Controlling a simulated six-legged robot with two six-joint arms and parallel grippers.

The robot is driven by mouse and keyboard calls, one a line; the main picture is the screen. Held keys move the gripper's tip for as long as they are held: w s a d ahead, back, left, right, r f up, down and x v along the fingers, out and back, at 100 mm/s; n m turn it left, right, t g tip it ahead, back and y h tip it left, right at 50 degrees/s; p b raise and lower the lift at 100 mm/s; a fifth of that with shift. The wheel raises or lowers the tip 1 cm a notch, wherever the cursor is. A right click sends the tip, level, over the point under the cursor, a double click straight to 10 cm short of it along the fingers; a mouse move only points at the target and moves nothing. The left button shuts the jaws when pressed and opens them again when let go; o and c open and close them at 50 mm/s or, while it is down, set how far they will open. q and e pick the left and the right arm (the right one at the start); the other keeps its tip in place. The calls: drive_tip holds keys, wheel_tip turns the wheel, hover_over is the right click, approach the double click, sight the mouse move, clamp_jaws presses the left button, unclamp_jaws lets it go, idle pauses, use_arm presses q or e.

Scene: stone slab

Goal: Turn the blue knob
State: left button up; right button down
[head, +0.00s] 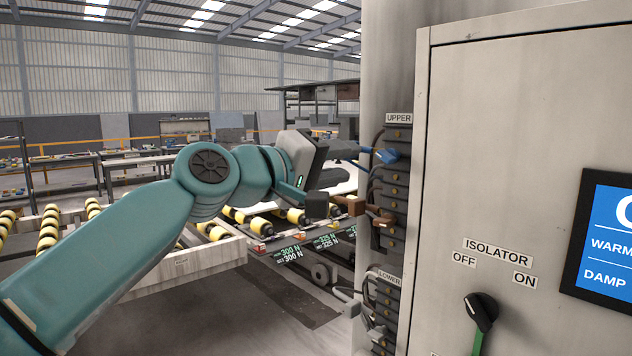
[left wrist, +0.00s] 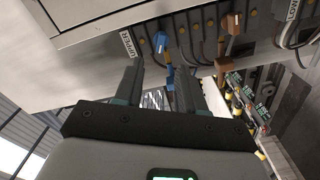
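A small blue block-like piece (head: 387,155) sits on the terminal strip under the UPPER label at the cabinet's left side. It is the only blue piece there that could be the knob; I cannot tell its exact shape. In the left wrist view the blue piece (left wrist: 160,42) lies just beyond my fingers, with more blue between them. My left gripper (head: 345,175) reaches toward the strip from the left. In the left wrist view the gripper (left wrist: 159,72) has its two fingers apart, with nothing clearly held. My right gripper is not in view.
A brown piece (head: 380,215) sits lower on the strip, near my fingers. The grey cabinet (head: 480,150) has an ISOLATOR handle (head: 482,312), black and green, and a blue screen (head: 610,240). A roller conveyor (head: 215,232) runs behind my left arm.

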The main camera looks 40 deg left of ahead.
use_arm(q)
drive_tip(key=s, duration=0.2)
drive_tip(key=s+b, duration=0.1)
drive_tip(key=s, duration=0.1)
drive_tip(key=shift+s+a, duration=0.2)
drive_tip(key=shift+s, duration=0.2)
drive_tip(key=shift+w, duration=0.1)
